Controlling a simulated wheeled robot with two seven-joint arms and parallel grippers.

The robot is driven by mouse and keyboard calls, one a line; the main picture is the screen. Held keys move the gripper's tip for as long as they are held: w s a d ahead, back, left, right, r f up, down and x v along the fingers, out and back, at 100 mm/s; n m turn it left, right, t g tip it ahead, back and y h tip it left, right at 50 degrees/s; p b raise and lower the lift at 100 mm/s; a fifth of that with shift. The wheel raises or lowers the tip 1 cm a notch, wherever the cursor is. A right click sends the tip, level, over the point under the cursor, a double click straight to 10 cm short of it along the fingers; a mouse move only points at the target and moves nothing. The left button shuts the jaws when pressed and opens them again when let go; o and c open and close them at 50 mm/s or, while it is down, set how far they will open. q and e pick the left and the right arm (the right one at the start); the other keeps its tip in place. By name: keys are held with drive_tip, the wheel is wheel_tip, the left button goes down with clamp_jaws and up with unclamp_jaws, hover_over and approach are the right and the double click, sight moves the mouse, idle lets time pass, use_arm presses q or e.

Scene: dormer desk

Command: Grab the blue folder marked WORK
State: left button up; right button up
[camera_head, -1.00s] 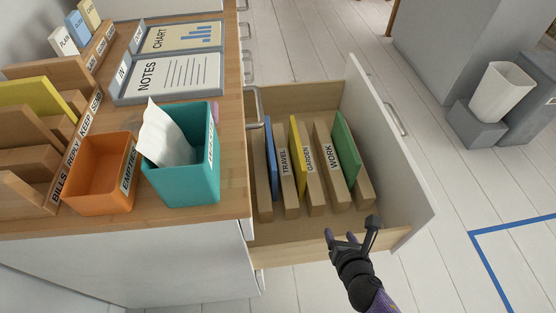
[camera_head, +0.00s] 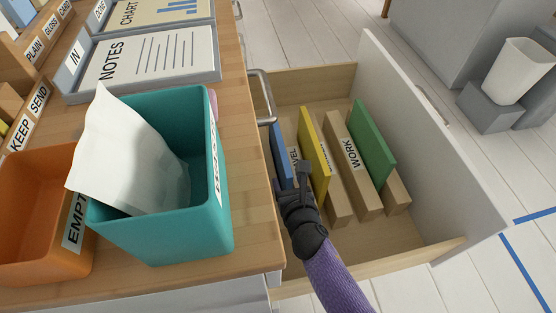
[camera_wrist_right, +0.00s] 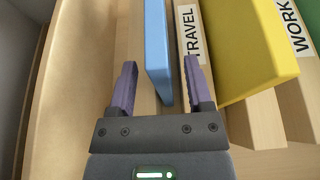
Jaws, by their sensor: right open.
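The blue folder (camera_head: 281,150) stands upright in the open drawer, left of the divider with the TRAVEL label (camera_wrist_right: 191,32). No WORK mark shows on the blue folder; the WORK label (camera_head: 350,154) is on a divider beside the green folder (camera_head: 372,143). My right gripper (camera_head: 290,178) is open over the near end of the blue folder and hides part of it. In the right wrist view the blue folder (camera_wrist_right: 157,50) lies between the two fingers, closer to the right one, with no grip on it. My left gripper is out of view.
The yellow folder (camera_head: 314,157) stands just right of my right gripper. The drawer's front panel (camera_head: 425,140) is at the right. The desk edge, with a teal bin (camera_head: 165,235) and an orange bin (camera_head: 40,215), is close on the left.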

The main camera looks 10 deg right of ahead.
sight(279, 160)
drive_tip(key=shift+w+f+b, duration=0.5)
drive_tip(key=shift+w+f, duration=0.15)
drive_tip(key=shift+w, duration=0.45)
drive_tip(key=shift+r, duration=0.2)
clamp_jaws()
